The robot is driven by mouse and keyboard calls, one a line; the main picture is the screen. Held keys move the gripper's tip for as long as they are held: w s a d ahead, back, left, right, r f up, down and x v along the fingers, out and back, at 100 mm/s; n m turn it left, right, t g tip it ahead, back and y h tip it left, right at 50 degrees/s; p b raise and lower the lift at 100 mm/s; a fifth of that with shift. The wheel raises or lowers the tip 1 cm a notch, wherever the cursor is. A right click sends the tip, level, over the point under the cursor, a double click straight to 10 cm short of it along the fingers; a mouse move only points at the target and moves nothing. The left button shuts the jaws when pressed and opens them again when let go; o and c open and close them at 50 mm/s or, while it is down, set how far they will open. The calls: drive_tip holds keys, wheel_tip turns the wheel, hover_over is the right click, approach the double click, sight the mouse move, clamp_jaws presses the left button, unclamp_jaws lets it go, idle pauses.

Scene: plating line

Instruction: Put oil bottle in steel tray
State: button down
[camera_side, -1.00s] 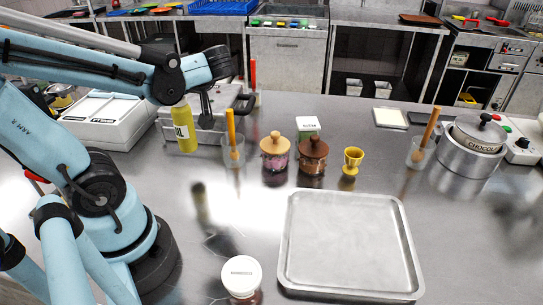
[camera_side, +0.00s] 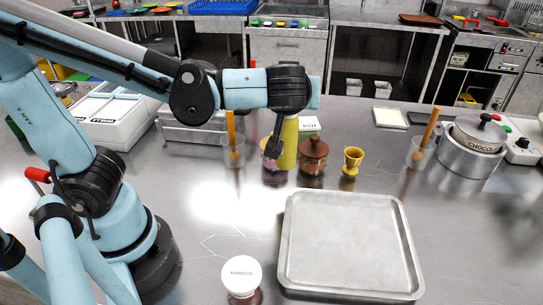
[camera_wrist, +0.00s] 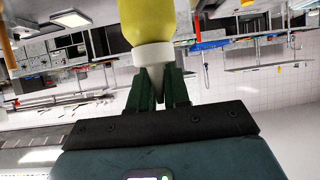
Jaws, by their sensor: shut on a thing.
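The oil bottle (camera_side: 288,146) is yellow and hangs from my gripper (camera_side: 277,137) above the counter, in front of the jars in the side view. My gripper is shut on it near its top. In the wrist view the yellow bottle (camera_wrist: 152,20) with its white neck sits between the dark green fingers of my gripper (camera_wrist: 160,88). The steel tray (camera_side: 286,240) is a wide, shallow, empty rectangle lying flat on the counter, to the right of and nearer than the bottle.
A brown-lidded jar (camera_side: 313,152), a yellow egg cup (camera_side: 352,161) and a glass with a wooden tool (camera_side: 232,150) stand behind the tray. A white-lidded jar (camera_side: 241,276) stands at the tray's left. A steel pot (camera_side: 470,150) stands at the right.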

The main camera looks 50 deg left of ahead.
drive_tip(key=w+d+f+m+t+h, duration=0.15)
drive_tip(key=d+m+t+h, duration=0.5)
drive_tip(key=d, duration=1.25)
wheel_tip(320, 180, down, 7)
drive_tip(key=m+g+h, duration=0.2)
drive_tip(key=shift+w+r, duration=0.2)
drive_tip(key=shift+m+g, duration=0.25)
drive_tip(key=c, duration=1.1)
unclamp_jaws()
drive_tip(key=shift+f, duration=0.1)
